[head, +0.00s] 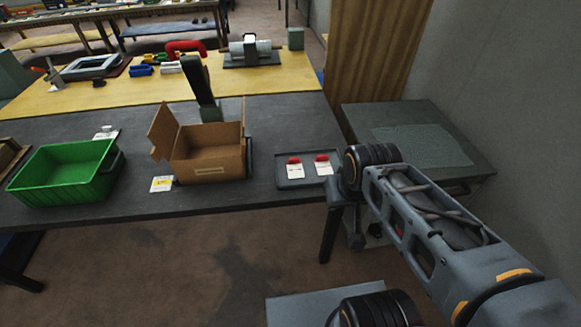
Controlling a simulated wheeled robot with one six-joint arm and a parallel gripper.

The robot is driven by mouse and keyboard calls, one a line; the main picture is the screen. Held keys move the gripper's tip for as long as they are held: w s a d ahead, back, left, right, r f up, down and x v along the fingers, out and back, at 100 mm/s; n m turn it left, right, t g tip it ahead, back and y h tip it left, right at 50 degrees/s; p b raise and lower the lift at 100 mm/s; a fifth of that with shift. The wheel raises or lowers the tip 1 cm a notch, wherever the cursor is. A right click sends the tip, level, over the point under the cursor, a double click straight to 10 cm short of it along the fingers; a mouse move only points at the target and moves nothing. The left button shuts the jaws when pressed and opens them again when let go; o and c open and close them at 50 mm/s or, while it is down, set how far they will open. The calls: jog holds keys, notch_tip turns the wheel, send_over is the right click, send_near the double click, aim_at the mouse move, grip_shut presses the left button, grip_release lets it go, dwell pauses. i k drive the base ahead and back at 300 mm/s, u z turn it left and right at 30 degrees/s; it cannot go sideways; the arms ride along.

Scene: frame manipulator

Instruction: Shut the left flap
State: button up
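An open cardboard box (208,170) stands on the dark table. Its left flap (163,130) is raised and leans outward from the left rim. A small piece of cardboard also sticks out low at the box's left front corner. A thin upright edge shows at the far right corner. The inside looks empty, though its floor is only partly visible. My gripper (357,241) hangs low at the right, near the table's right front edge, well apart from the box. My arm partly covers it, and its fingers cannot be made out.
A green bin (66,172) stands left of the box, with a yellow-marked card (162,184) between them. A grey tray (293,183) with two red-topped items lies to the right. A dark green upright stand (201,88) rises behind the box. A grey cabinet (470,170) stands far right.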

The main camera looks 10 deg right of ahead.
aim_at(162, 133)
jog(key=u, duration=1.65)
jog(key=i, duration=1.25)
jog(key=z, duration=0.05)
